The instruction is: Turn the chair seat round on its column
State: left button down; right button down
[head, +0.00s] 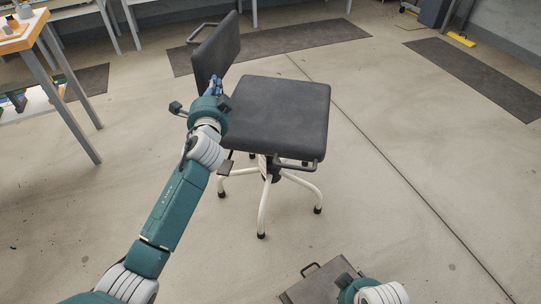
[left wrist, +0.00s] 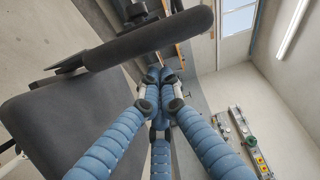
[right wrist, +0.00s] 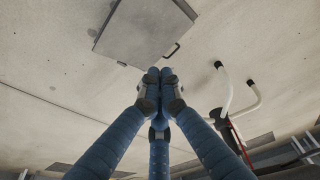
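The chair has a dark square seat (head: 275,112) on a column over a white base (head: 264,195) with several legs. Its upright backrest (head: 219,50) stands at the seat's left side in the head view. My left gripper (head: 214,86) is by the seat's left edge, near the backrest; contact cannot be told. In the left wrist view, the seat (left wrist: 60,125) is left of the fingers and the backrest (left wrist: 150,40) crosses above. The left fingertips (left wrist: 159,76) are together with nothing between. My right gripper (right wrist: 160,73) is shut and empty, away from the chair.
A grey flat plate with a handle (head: 322,283) is low in front of the chair, beside my right wrist; it also shows in the right wrist view (right wrist: 145,25). A wood-topped table (head: 25,38) stands at the left. Dark mats (head: 300,38) lie behind. Floor right of the chair is clear.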

pick_arm(q)
jog(key=w, duration=0.1)
jog(key=w+a, duration=0.1)
jog(key=shift+w+a, duration=0.3)
pick_arm(e)
jog(key=v, duration=0.2)
jog(key=shift+w+d+r, duration=0.1)
jog(key=shift+r, duration=0.25)
pick_arm(q)
jog(key=shift+w+a+b, duration=0.1)
jog(key=shift+b, duration=0.2)
pick_arm(e)
jog(key=shift+f, duration=0.1)
